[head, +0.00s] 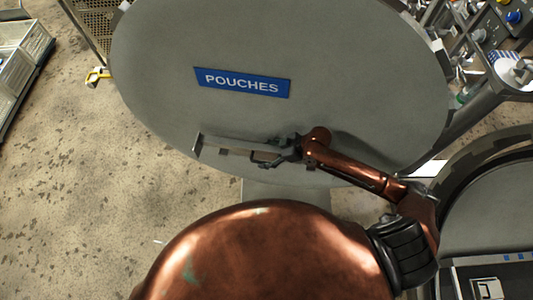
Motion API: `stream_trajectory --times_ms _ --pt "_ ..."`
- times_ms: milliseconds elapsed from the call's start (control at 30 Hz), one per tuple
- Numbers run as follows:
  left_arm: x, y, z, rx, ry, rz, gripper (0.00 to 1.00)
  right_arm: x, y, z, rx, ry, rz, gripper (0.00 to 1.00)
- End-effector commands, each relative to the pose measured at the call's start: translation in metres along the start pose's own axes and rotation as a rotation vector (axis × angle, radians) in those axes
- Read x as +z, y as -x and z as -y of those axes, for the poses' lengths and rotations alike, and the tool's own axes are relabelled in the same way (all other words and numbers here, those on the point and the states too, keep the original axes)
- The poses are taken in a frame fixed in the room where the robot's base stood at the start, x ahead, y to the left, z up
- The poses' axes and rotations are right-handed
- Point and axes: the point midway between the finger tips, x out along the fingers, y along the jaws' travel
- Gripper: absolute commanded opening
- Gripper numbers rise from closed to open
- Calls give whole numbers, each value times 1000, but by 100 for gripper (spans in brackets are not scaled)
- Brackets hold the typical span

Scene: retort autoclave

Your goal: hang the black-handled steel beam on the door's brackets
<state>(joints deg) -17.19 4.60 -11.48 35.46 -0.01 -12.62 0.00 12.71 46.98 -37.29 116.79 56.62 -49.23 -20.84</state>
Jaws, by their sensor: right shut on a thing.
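The round grey door (330,75) fills the upper middle of the head view and bears a blue label reading POUCHES. The steel beam (222,145) shows as a thin grey bar across the lower part of the door, its left end near the door's lower left edge. My right gripper (284,152) is shut on the beam, with the arm coming in from the right. The gripper hides the beam's handle and right part. I cannot make out the door's brackets, or whether the beam touches them. My left gripper is not in view.
A round vessel opening (490,205) with a dark rim stands at the right. Wire baskets (18,55) stand at the far left. The speckled floor (90,190) at left is mostly clear.

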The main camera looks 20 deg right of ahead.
Motion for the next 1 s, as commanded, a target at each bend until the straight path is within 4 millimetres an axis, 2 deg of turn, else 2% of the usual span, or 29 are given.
stream_trajectory --times_ms 1000 --pt "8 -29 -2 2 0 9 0 36 -40 0 3 4 -7 3"
